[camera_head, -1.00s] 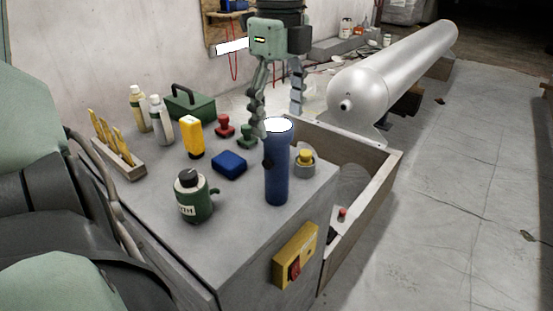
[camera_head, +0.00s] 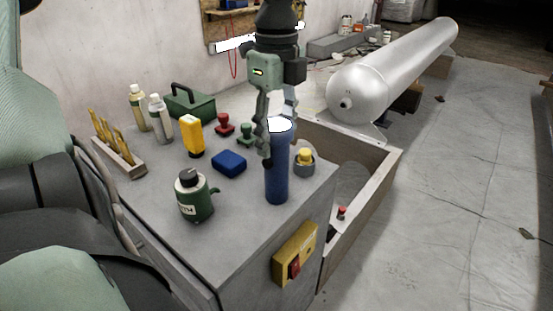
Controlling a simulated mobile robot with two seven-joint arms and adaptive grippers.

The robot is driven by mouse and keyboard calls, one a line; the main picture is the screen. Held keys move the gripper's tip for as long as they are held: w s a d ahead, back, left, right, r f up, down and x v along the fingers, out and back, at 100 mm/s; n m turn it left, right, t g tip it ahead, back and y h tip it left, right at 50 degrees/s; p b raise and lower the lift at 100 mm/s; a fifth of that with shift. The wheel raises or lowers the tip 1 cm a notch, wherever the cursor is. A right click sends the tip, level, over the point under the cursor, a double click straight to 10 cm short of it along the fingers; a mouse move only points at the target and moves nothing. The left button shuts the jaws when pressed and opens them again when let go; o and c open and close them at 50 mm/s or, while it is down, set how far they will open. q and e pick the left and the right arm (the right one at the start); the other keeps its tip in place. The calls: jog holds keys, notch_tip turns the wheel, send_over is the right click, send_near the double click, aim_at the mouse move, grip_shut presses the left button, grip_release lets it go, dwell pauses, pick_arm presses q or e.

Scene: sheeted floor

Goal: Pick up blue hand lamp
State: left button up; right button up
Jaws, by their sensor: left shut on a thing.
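The blue hand lamp (camera_head: 277,180) stands upright near the front right edge of the grey worktop, its white lens facing up. My left gripper (camera_head: 275,146) comes down from above with its fingers closed around the lamp's upper part. One finger lies along the lamp's left side; the other is partly hidden behind the lamp. The lamp's base still appears to be on the worktop. My right gripper is not in view.
Close by are a yellow-topped grey item (camera_head: 304,161), a blue block (camera_head: 229,162), red (camera_head: 224,124) and green (camera_head: 246,134) knobbed items, and a green canister (camera_head: 194,197). A wooden bin (camera_head: 372,190) adjoins the worktop's right side. A large silver tank (camera_head: 390,72) lies behind.

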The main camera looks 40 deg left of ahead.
pick_arm(q)
jog(key=c, duration=0.5)
grip_shut()
jog(key=shift+r, duration=0.2)
